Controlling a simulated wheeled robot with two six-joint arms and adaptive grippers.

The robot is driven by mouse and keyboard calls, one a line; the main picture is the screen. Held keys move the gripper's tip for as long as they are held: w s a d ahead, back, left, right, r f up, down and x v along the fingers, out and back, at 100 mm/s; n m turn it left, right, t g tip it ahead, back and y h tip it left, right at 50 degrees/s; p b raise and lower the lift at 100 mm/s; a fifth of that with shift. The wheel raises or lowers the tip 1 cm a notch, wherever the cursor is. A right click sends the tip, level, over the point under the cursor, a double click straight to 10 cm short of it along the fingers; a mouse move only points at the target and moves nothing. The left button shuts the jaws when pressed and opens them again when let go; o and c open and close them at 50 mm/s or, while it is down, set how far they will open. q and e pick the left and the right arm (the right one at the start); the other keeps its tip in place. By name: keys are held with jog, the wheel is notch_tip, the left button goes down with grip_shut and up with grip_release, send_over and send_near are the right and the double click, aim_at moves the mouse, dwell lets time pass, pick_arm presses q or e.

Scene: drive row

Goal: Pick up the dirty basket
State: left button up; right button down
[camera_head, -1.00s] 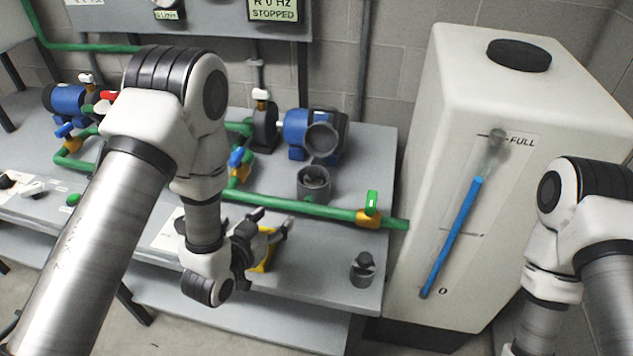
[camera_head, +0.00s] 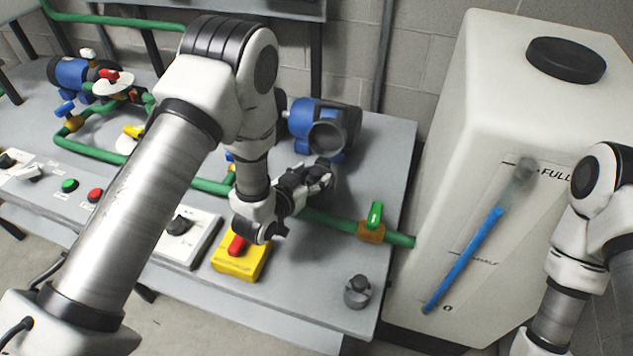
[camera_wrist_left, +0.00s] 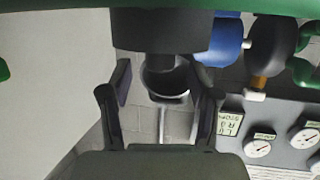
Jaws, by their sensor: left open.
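I cannot make out the dirty basket for certain. A dark cylindrical housing (camera_wrist_left: 160,32) shows at the top middle of the left wrist view, by the green pipe. Its inside is hidden there, and my left arm and gripper cover its place in the head view. My left gripper (camera_head: 322,176) is open and empty above the bench, beside the green pipe and in front of the blue pump. In the left wrist view its fingers (camera_wrist_left: 160,95) are spread wide, with the housing beyond them. My right gripper is out of view; only its arm shows at the right.
A small grey cylinder with a dark knob (camera_head: 358,292) stands near the bench's front edge. A blue pump (camera_head: 318,128) is behind. A yellow box with a red switch (camera_head: 240,256) is below my left wrist. A white tank (camera_head: 480,130) stands right of the bench.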

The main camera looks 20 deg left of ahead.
pick_arm(q)
jog(key=shift+x, duration=0.85)
jog(key=shift+s, duration=0.2)
jog(key=shift+c, duration=0.7)
grip_shut()
